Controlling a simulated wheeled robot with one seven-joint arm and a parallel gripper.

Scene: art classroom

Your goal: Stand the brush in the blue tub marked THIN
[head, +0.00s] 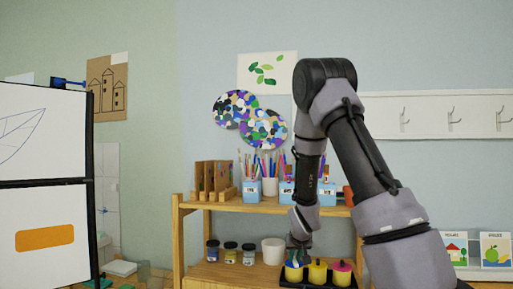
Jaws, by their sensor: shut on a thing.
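Light-blue tubs with white labels stand on the upper shelf: one at the left (252,191), one in the middle (286,191) partly behind my arm, and one at the right (327,195). The label lettering is too small to read, so I cannot tell which says THIN. My gripper (298,252) is low, below the upper shelf, right over the blue-topped yellow paint pot (293,273). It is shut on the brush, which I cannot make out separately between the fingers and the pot.
Yellow-topped (317,271) and pink-topped (341,273) pots share the black tray (313,286). Above, a white cup of pencils (270,186) and a wooden rack (213,180) crowd the shelf (225,206).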

